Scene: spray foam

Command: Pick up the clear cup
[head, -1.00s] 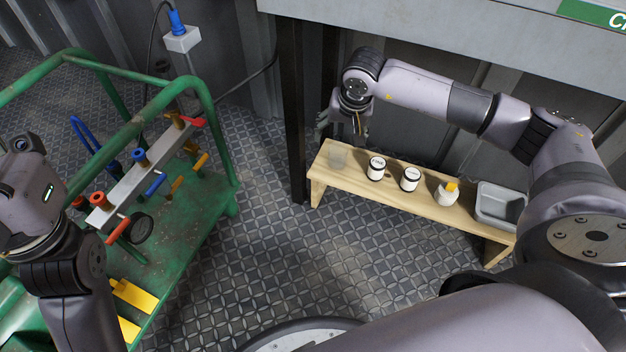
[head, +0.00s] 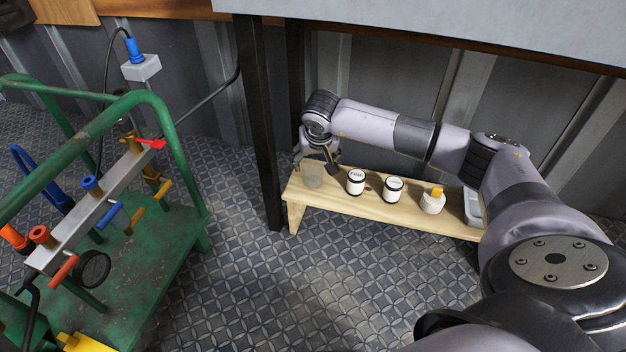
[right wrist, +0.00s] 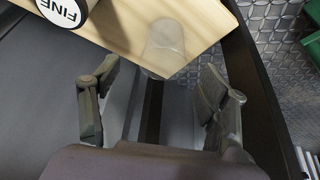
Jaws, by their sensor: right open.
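The clear cup (head: 312,176) stands at the left end of the wooden bench (head: 400,210). It is see-through and faint. In the right wrist view the clear cup (right wrist: 163,48) shows near the bench's corner, ahead of and between my fingers. My right gripper (head: 318,160) is just behind the cup in the head view. Its two fingers are spread wide in the right wrist view (right wrist: 160,95), with nothing between them at the tips. Whether a finger touches the cup cannot be told. My left gripper is in neither view now.
Two white jars with dark lids or bands (head: 356,181) (head: 393,189), a white bottle with a yellow top (head: 432,200) and a grey tray (head: 473,207) stand along the bench. A dark table leg (head: 262,130) rises close to the bench's left end. A green cart (head: 150,255) stands at left.

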